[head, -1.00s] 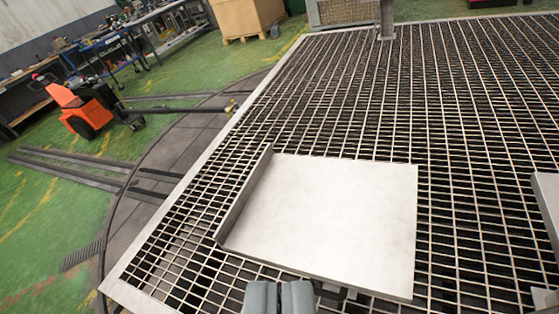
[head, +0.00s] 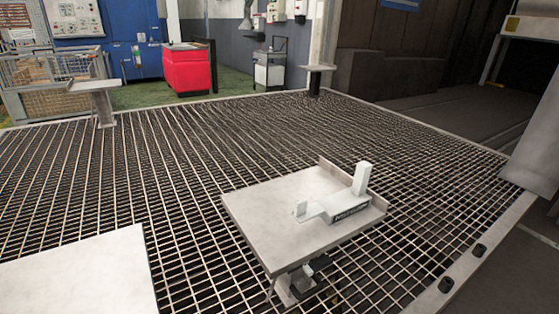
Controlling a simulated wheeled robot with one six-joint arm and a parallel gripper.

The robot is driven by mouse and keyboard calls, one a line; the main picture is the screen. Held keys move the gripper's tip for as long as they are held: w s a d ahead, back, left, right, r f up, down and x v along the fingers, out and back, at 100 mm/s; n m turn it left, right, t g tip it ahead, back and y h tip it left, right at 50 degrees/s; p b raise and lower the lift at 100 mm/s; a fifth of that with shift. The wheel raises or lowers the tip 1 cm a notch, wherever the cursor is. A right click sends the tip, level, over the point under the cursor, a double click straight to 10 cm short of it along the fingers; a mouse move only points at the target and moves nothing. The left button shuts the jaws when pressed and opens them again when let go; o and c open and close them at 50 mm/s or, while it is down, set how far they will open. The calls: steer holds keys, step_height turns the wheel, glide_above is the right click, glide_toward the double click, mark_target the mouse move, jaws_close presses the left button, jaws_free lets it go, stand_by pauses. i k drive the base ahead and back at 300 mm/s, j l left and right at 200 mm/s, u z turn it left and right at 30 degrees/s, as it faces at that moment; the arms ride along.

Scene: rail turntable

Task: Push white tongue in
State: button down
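A small light-grey plate (head: 265,215) stands above the grating on the right of the middle, with a raised lip on its far right side. On it sits a white latch-like device (head: 325,206) with a dark lettered label (head: 350,215) on its front. A tall white block (head: 361,179) rises at its right end. My gripper is not in this view.
A second bare plate (head: 80,275) is at the lower left. Metal grating (head: 180,160) surrounds both plates. Under the device's plate is a post with a black part (head: 320,264). A third plate on a post (head: 92,86), a red cabinet (head: 188,68) and a wire crate (head: 55,85) stand farther back.

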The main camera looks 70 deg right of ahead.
mark_target(302, 213)
steer(key=j+z, duration=0.1)
steer(key=z, duration=1.35)
steer(key=k+z, duration=0.15)
steer(key=k, duration=0.4)
steer(key=k+l+z, duration=0.2)
steer(key=k, duration=0.35)
